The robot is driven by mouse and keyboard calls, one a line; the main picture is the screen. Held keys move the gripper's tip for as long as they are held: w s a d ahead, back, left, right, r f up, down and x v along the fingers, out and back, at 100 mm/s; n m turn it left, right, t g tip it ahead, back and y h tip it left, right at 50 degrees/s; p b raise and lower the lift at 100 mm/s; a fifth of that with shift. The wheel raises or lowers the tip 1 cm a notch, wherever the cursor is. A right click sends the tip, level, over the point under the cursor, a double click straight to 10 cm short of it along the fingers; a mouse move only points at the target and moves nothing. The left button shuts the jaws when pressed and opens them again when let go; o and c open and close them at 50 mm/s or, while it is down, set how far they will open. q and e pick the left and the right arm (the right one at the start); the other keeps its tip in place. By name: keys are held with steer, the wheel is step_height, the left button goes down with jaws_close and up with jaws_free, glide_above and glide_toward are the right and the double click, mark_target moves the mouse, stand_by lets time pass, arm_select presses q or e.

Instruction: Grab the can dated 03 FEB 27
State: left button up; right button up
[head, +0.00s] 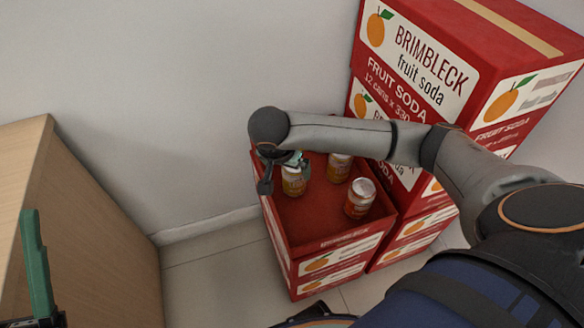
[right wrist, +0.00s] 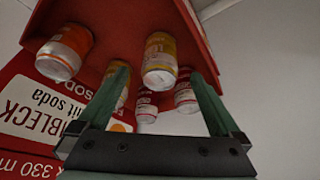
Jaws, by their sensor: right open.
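Several soda cans stand in an open red crate (head: 322,215). In the head view, a yellow-orange can (head: 293,183) is beside my right gripper (head: 284,163), another can (head: 339,168) is behind it, and an orange-red can (head: 360,198) stands apart at the right. In the right wrist view, my open, empty right gripper (right wrist: 157,76) has a yellow can (right wrist: 160,58) between its green fingers. An orange can (right wrist: 65,50) and red-white cans (right wrist: 146,104) (right wrist: 186,92) also show. No date is readable. One green finger of my left gripper (head: 36,262) shows at the left edge.
Stacked red Brimbleck fruit soda boxes (head: 430,55) rise directly right of and behind the crate. A wooden cabinet (head: 90,215) stands at the left. The wall (head: 180,90) is close behind; tiled floor (head: 215,270) is clear between cabinet and crate.

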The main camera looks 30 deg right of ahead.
mark_target(292, 174)
steer(key=b+x, duration=0.2)
steer(key=x, duration=0.1)
steer(key=b+x, duration=0.3)
steer(key=shift+w+d, duration=0.15)
steer(key=shift+d, duration=0.15)
steer(key=shift+w+d+f+b, duration=0.2)
steer(key=shift+f+b, duration=0.25)
steer(key=shift+f, duration=0.1)
steer(key=shift+w+d+f+b, duration=0.1)
steer(key=shift+f+b, duration=0.2)
steer(key=b+x, duration=0.3)
steer(key=shift+f, duration=0.15)
steer(key=shift+w+d+f+b, duration=0.25)
steer(key=shift+f+b, duration=0.25)
steer(key=shift+b, duration=0.05)
arm_select(q)
step_height(292, 174, down, 11)
steer(key=d, duration=0.1)
steer(key=shift+w+d+f+n+g, duration=0.15)
steer(key=shift+n+g, duration=0.15)
arm_select(e)
steer(key=shift+r, duration=0.1)
steer(key=shift+c, duration=0.2)
